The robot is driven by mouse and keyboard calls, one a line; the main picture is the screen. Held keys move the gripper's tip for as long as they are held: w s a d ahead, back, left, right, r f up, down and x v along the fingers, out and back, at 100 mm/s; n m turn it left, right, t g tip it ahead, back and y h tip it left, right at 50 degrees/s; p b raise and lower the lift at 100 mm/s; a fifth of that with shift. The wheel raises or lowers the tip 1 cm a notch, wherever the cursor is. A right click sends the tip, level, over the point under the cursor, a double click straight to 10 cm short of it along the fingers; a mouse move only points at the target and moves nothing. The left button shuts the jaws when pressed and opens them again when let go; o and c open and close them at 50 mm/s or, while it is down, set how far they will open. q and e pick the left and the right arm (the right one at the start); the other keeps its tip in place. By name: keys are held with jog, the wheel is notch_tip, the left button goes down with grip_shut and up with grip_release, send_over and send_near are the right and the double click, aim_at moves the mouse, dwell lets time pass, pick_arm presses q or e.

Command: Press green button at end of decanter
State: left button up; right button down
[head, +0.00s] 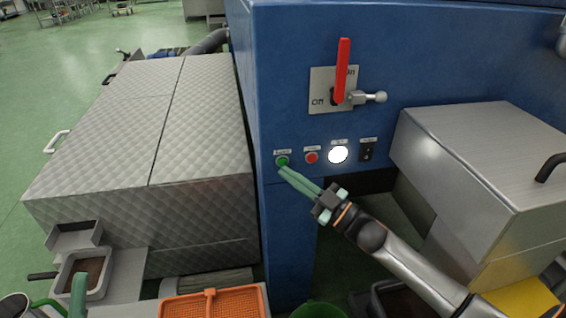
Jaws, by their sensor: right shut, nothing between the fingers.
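The green button (282,160) is on the blue end panel (290,60) of the machine, under a small label, at the left of a row of controls. My right gripper (283,171) is shut and empty. Its green fingertips are just below the green button and overlap its lower edge in the picture; I cannot tell whether they touch it.
A red button (312,157), a lit white lamp (338,154) and a black switch (368,150) sit right of the green button. A red lever (342,70) stands above. Metal housings flank the panel, left (130,120) and right (480,150). An orange crate (165,309) is below.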

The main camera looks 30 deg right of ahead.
jog(key=shift+w+d, duration=0.15)
jog(key=shift+w, duration=0.25)
jog(key=shift+w+d, duration=0.1)
jog(key=shift+w, duration=0.25)
dwell(0.7)
jog(key=shift+s, duration=0.15)
jog(key=shift+s+a+p, duration=0.2)
jog(key=shift+s+p, duration=0.35)
jog(key=shift+s, duration=0.05)
